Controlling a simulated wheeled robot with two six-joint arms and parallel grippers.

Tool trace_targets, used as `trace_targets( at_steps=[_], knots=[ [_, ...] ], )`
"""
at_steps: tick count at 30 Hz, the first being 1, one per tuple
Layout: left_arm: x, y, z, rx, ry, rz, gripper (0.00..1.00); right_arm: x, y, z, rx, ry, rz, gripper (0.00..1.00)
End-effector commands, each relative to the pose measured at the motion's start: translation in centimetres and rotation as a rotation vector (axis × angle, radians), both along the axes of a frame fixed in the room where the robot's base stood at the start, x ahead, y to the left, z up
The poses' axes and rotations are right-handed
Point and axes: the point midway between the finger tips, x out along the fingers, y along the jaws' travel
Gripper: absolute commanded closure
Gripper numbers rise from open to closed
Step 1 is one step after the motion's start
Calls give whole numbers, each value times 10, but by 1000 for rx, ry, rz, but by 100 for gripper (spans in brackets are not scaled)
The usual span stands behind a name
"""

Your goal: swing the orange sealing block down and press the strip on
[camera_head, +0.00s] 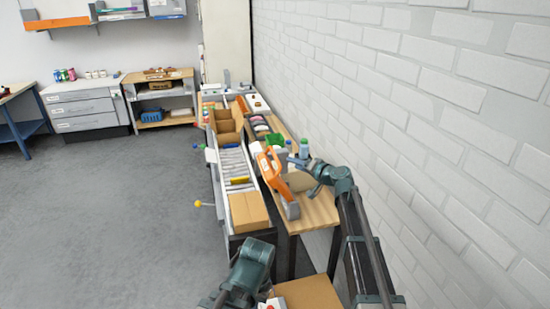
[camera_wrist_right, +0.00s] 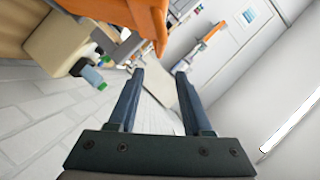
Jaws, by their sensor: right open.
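The orange sealing block (camera_head: 270,168) stands raised and tilted over its grey base (camera_head: 291,209), at the edge between the conveyor and the wooden bench. In the right wrist view, orange parts (camera_wrist_right: 150,18) fill the upper left, beyond the fingers. My right gripper (camera_head: 299,162) is open beside the block's right side; I cannot tell whether it touches. Its two fingers (camera_wrist_right: 159,74) show apart with nothing between them. A closed brown carton (camera_head: 250,211) lies on the conveyor's near end. I cannot make out the strip. My left arm shows at the bottom, but its gripper does not.
The conveyor (camera_head: 233,163) carries an open carton (camera_head: 226,122) farther back. The wooden bench (camera_head: 318,212) holds a green bin (camera_head: 275,140) and a bottle (camera_head: 304,148). A white brick wall (camera_head: 400,90) bounds the right. Open floor (camera_head: 120,220) lies left.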

Motion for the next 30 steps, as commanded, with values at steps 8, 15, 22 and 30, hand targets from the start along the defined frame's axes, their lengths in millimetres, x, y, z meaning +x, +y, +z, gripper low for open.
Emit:
trace_targets(
  at_steps=[8,15,22,30],
  knots=[
    [0,0,-9,0,0,0,100,24,17,-10,-1,1,4,50],
    [0,0,-22,0,0,1,100,64,46,-23,-1,3,5,50],
    [0,0,-31,0,0,1,100,92,67,-32,-3,2,4,50],
    [0,0,-35,0,0,1,100,107,78,-35,-2,2,3,50]
  ],
)
